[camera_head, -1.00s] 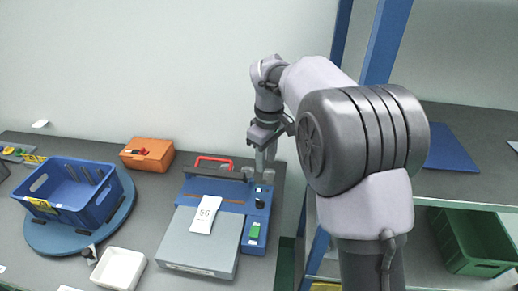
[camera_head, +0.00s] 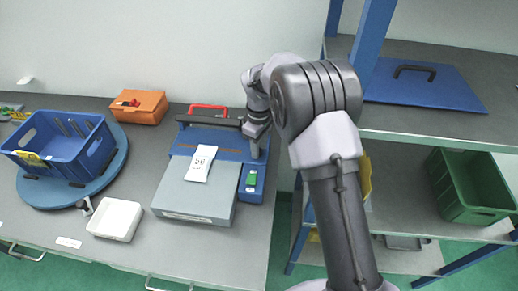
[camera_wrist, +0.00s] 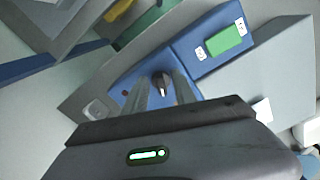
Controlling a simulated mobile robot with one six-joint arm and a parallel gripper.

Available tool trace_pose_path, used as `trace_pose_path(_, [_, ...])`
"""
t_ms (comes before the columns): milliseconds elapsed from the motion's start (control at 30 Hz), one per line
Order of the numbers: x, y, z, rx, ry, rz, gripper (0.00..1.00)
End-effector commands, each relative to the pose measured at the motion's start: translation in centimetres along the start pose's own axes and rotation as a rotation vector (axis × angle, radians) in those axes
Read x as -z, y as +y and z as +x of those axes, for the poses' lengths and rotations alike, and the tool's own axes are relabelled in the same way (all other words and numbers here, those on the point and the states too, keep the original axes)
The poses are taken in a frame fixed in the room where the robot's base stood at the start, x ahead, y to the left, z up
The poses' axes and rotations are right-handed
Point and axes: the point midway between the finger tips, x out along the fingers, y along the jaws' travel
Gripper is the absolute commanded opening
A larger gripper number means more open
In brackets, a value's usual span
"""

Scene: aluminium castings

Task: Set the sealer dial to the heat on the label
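The heat sealer (camera_head: 196,190) is a blue and grey machine on the bench. A white label (camera_head: 201,163) lies on its grey plate; its number starts with 5, the second digit is hard to read. The dark dial (camera_wrist: 160,83) shows in the wrist view on the blue panel, with a pale pointer mark. My gripper (camera_wrist: 162,78) is open, its two fingers on either side of the dial with gaps visible; contact cannot be told. In the head view my gripper (camera_head: 255,150) is over the panel and hides the dial. A green switch (camera_head: 251,180) is nearer the front; it also shows in the wrist view (camera_wrist: 224,40).
A blue crate (camera_head: 92,160) stands on a round blue turntable (camera_head: 50,196) at left. A white tray (camera_head: 115,220) is in front, an orange box (camera_head: 138,107) at the back. A shelf with a blue lid (camera_head: 430,90) and a green bin (camera_head: 470,190) is at right.

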Motion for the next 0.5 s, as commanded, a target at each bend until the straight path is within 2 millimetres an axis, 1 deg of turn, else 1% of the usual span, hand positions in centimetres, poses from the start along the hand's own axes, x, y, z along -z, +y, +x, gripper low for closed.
trace_pose_path(200, [0.00,0.00,-0.03,0.000,0.000,0.000,0.33])
trace_pose_path(367, [0.00,0.00,-0.04,0.000,0.000,0.000,0.01])
trace_pose_path(500, [-0.01,0.00,-0.05,0.000,0.000,0.000,0.00])
